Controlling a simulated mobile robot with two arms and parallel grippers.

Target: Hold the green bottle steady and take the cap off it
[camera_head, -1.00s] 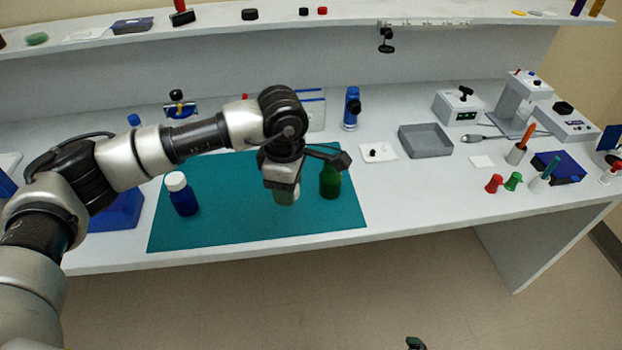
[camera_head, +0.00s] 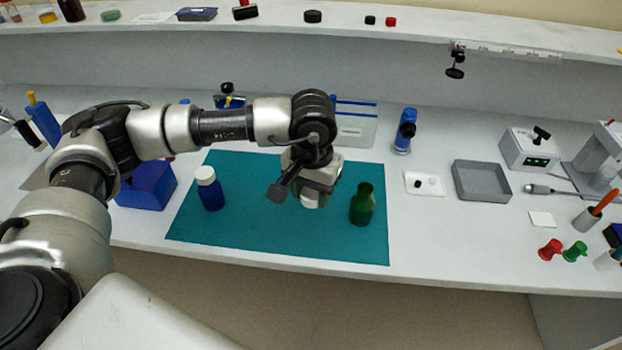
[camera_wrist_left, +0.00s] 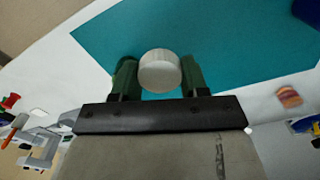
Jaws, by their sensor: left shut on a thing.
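The green bottle (camera_head: 361,207) stands upright on the teal mat (camera_head: 260,241), with no cap on its neck. My left gripper (camera_head: 312,198) is just left of the bottle, pointing down and apart from it. It is shut on a whitish round cap (camera_head: 310,204); in the left wrist view the cap (camera_wrist_left: 159,71) sits between the two dark green fingers (camera_wrist_left: 158,80). How high the cap is above the mat is hard to tell. My right gripper is not in view.
A blue bottle with a white cap (camera_head: 210,189) stands on the mat's left part, near a blue bin (camera_head: 150,187). Right of the mat are a white plate (camera_head: 423,183), a grey tray (camera_head: 480,182) and red and green pegs. The mat's front is clear.

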